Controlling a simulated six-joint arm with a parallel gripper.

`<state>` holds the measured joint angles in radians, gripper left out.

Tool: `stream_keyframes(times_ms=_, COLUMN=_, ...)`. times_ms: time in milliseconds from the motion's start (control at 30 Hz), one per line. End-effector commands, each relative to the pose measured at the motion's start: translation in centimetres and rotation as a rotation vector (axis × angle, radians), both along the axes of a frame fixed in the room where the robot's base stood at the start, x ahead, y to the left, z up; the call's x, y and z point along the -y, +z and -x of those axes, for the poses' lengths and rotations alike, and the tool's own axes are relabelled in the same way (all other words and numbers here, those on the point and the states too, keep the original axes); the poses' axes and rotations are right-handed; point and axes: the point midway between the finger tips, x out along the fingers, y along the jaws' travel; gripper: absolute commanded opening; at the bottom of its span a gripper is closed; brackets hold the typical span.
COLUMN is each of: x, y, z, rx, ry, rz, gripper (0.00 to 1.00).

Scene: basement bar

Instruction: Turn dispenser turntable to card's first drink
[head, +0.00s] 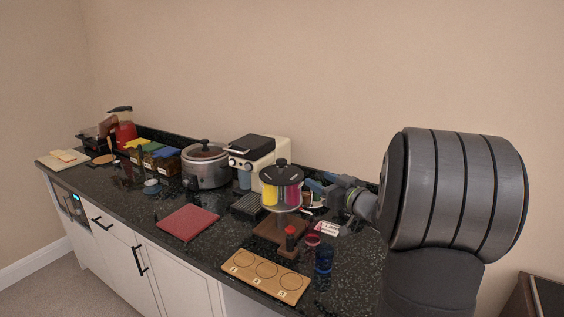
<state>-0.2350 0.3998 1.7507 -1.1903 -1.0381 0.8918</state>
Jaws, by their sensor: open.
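The dispenser turntable (281,188) stands on the counter right of centre, with a dark top and yellow, magenta and purple sections facing me. A wooden board (264,275) with three circles numbered 1, 2 and 3 lies at the front edge.
A red cup (312,241), a blue cup (323,262) and a dark red-topped object (290,238) stand close in front of the turntable. A white coffee machine (259,155) and a slow cooker (205,165) stand behind left. A red mat (188,222) lies left.

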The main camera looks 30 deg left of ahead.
Motion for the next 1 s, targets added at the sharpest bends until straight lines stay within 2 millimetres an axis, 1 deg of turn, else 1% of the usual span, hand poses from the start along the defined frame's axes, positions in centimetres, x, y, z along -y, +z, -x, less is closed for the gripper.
stream_keyframes(times_ms=100, x=-0.3, y=0.1, z=0.7, rx=0.005, ry=0.036, rz=-0.009, gripper=0.54)
stream_keyframes(times_ms=167, x=-0.7, y=0.1, z=0.7, rx=0.006, ry=0.04, rz=-0.01, gripper=0.54)
stream_keyframes(times_ms=267, x=-1.8, y=0.1, z=0.2, rx=0.006, ry=0.041, rz=-0.008, gripper=0.54)
stream_keyframes(times_ms=367, x=-3.6, y=0.1, z=-0.5, rx=0.006, ry=0.04, rz=-0.01, gripper=0.54)
stream_keyframes(times_ms=800, x=-12.5, y=0.1, z=-4.0, rx=0.007, ry=0.038, rz=-0.009, gripper=0.54)
stream_keyframes(times_ms=900, x=-14.1, y=0.0, z=-4.6, rx=0.006, ry=0.038, rz=-0.01, gripper=0.54)
stream_keyframes(times_ms=1000, x=-15.2, y=0.1, z=-5.1, rx=0.007, ry=0.036, rz=-0.009, gripper=0.54)
